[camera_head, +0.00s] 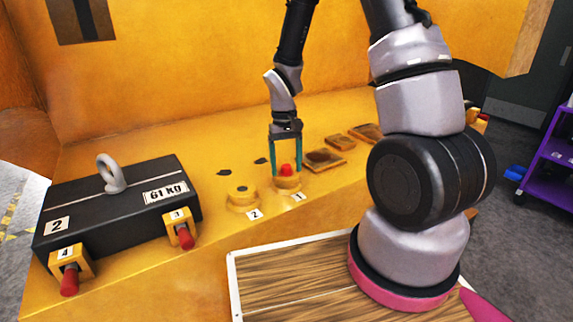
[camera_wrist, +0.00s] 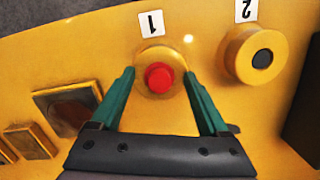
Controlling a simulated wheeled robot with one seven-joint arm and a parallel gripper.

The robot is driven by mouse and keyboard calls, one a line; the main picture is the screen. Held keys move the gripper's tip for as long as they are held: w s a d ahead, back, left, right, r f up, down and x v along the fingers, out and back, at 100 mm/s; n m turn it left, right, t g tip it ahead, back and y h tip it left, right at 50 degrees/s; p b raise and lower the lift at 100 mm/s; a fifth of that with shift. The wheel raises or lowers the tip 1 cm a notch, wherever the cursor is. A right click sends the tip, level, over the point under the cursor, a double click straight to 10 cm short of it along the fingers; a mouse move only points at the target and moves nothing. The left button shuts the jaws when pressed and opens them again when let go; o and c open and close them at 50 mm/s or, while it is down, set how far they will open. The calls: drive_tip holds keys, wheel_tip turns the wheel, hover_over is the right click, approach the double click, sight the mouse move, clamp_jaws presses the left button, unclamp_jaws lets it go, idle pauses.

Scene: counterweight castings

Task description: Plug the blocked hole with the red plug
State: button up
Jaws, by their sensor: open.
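The red plug (camera_head: 286,170) sits in the top of the yellow round boss labelled 1 (camera_head: 288,184). In the wrist view the red plug (camera_wrist: 159,78) shows at the middle of that boss (camera_wrist: 147,57). Beside it, the yellow boss labelled 2 (camera_head: 242,197) has a dark round centre, which also shows in the wrist view (camera_wrist: 262,58). My gripper (camera_head: 286,172) points down over boss 1. Its two green fingers (camera_wrist: 160,88) are apart, one on each side of the red plug, and no contact shows. Whether the plug is fully seated cannot be told.
A black 61 kg weight (camera_head: 120,205) with a ring stands at the left. Red-ended yellow brackets labelled 3 (camera_head: 180,230) and 4 (camera_head: 69,270) are at its front. Flat brown plates (camera_head: 324,160) lie right of boss 1. A purple cart (camera_head: 552,165) stands far right.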

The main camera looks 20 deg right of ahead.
wheel_tip(320, 180, up, 11)
drive_tip(key=w, duration=0.1)
drive_tip(key=shift+w+f, duration=0.15)
idle(0.4)
drive_tip(key=s+d+r+m+t+y, duration=0.1)
drive_tip(key=s+d+r+m+t, duration=0.1)
drive_tip(key=s+r, duration=0.6)
drive_tip(key=s+d+r+m+t+y, duration=0.1)
drive_tip(key=s+r+t, duration=0.5)
drive_tip(key=r, duration=0.8)
drive_tip(key=shift+s+d+r+m+t, duration=0.25)
drive_tip(key=shift+s+d+m, duration=0.65)
drive_tip(key=shift+d, duration=0.5)
